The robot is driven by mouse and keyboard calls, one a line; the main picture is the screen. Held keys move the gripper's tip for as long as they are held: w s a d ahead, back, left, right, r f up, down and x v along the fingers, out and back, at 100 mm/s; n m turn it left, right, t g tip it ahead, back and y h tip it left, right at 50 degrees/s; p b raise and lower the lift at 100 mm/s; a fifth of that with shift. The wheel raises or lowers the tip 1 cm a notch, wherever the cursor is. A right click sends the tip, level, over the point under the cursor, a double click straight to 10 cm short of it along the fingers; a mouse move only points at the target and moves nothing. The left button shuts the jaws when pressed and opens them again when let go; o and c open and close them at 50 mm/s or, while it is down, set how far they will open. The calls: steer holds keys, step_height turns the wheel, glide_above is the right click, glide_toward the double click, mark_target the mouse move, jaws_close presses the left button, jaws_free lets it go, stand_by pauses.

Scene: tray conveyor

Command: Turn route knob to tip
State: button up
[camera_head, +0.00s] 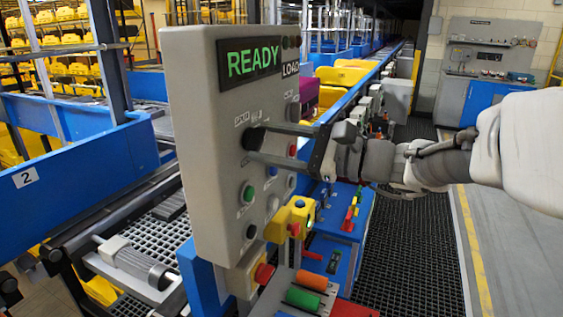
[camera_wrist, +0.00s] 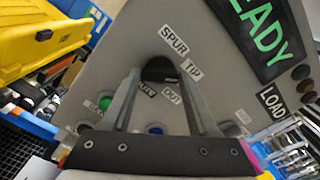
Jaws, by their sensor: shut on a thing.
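The grey control panel (camera_head: 208,160) stands upright in front of me with a green READY display (camera_head: 251,58). The black route knob (camera_head: 250,138) is on its face, below the display. In the wrist view my gripper (camera_wrist: 160,80) hides part of the panel below. I cannot tell which label the knob points to.
Green, blue and red buttons (camera_head: 292,150) sit near the knob. A yellow block with a red button (camera_head: 294,220) juts out below. A blue conveyor frame (camera_head: 95,165) lies left. Yellow trays (camera_head: 338,76) stand behind. The grated floor (camera_head: 410,240) at right is clear.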

steer(key=shift+f+n+b, duration=0.1)
steer(key=shift+n+b, duration=1)
steer(key=shift+b, duration=0.25)
steer(key=o, duration=1.4)
steer(key=shift+d, duration=0.1)
steer(key=v, duration=1.7)
steer(key=shift+s+d+b, duration=0.1)
steer(key=shift+s+b, duration=0.05)
steer(key=shift+b, duration=0.25)
